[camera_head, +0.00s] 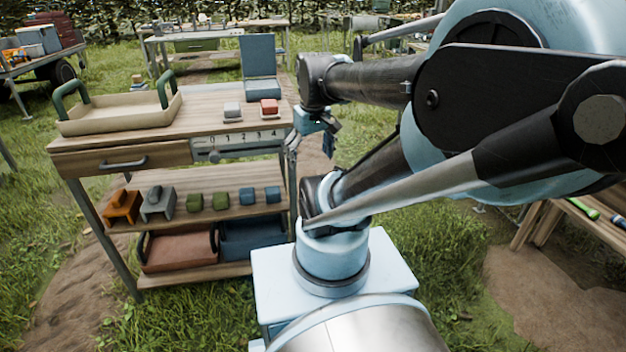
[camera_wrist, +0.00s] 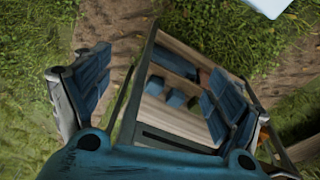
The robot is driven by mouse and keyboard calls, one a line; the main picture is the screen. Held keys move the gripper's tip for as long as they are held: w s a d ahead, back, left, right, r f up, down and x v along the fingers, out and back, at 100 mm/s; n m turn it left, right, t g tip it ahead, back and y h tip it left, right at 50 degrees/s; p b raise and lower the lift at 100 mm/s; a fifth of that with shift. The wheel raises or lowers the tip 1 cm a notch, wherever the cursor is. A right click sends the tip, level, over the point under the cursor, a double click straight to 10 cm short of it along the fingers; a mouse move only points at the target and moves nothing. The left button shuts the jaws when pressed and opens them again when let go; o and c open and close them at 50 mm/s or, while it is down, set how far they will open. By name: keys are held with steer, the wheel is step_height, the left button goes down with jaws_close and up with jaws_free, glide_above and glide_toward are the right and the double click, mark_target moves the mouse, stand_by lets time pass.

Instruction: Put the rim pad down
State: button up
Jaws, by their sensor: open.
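My gripper (camera_head: 310,143) is at the right end of the wooden cart, close to its edge. In the wrist view the two blue-padded fingers (camera_wrist: 152,100) stand wide apart with nothing held between them. No pad is in my gripper. Small blue blocks (camera_head: 260,195) and green blocks (camera_head: 207,202) sit in a row on the cart's middle shelf (camera_head: 175,220). Blue blocks also show between the fingers in the wrist view (camera_wrist: 177,98), farther off and untouched. I cannot tell which is the rim pad.
A cream tray with green handles (camera_head: 120,122) and an upright blue-grey case (camera_head: 259,65) stand on the cart top. A numbered scale (camera_head: 240,145) runs along its front. Orange and grey holders (camera_head: 157,203) share the shelf. Red and blue bins (camera_head: 180,252) stand below. Grass lies around.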

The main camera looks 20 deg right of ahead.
steer(key=s+f+m, duration=0.2)
steer(key=s+f, duration=0.2)
steer(key=f, duration=0.1)
steer(key=shift+f+m, duration=0.3)
steer(key=shift+f, duration=0.1)
steer(key=shift+w+f, duration=0.2)
steer(key=shift+w, duration=0.15)
stand_by(0.4)
